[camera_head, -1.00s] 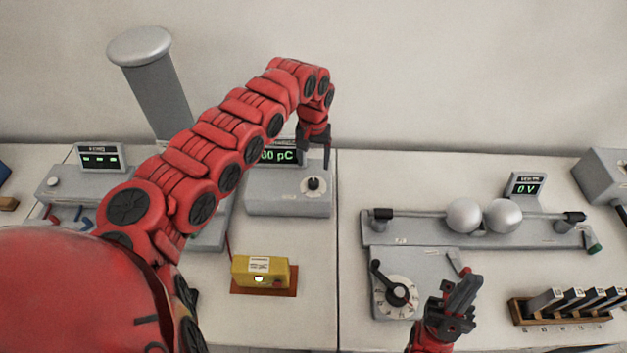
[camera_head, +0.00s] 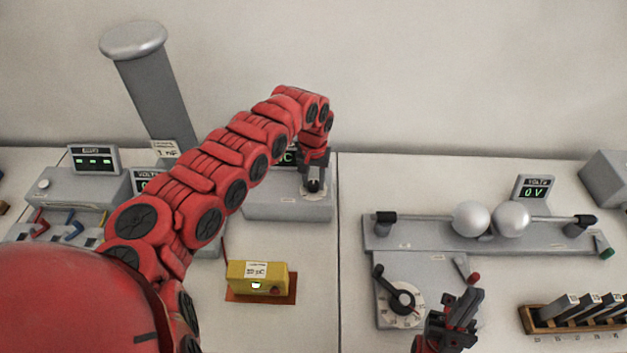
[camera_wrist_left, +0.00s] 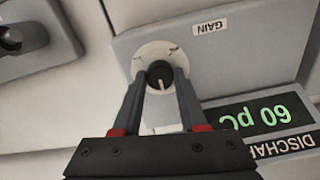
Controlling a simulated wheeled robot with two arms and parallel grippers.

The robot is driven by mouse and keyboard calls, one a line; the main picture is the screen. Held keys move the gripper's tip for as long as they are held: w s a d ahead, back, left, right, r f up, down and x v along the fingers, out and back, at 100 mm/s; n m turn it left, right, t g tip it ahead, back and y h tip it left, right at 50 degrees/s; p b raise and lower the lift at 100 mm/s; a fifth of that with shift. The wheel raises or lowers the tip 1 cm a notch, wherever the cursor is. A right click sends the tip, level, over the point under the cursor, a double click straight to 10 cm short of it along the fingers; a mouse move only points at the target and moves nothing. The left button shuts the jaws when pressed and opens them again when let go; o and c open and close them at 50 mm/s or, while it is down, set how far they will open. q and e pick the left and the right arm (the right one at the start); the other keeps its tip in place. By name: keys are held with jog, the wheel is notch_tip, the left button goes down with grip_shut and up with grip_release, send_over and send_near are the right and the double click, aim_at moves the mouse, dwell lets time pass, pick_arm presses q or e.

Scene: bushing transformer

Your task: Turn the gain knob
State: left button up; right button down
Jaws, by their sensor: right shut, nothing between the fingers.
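The gain knob (camera_wrist_left: 160,75) is a round black knob with a white pointer line on a pale dial, beside a GAIN label (camera_wrist_left: 210,27). It sits on a grey discharge meter box (camera_head: 285,208) whose green display (camera_wrist_left: 265,117) reads 60 pC. My left gripper (camera_wrist_left: 160,82) is down at the knob, with one finger on each side of it; I cannot tell whether the fingers press on it. My right gripper (camera_head: 469,300) is shut and empty at the lower right.
A yellow box (camera_head: 258,275) stands in front of the meter. A dial with a black crank (camera_head: 401,299) and two metal spheres (camera_head: 491,219) are on the right table. A grey column (camera_head: 150,95) rises behind my left arm.

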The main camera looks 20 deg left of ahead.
pick_arm(q)
grip_shut()
jog(key=n, duration=0.5)
jog(key=shift+n, duration=0.4)
jog(key=n, duration=0.5)
jog(key=shift+d+b, duration=0.1)
jog(key=shift+b, duration=0.3)
jog(key=shift+n, duration=2)
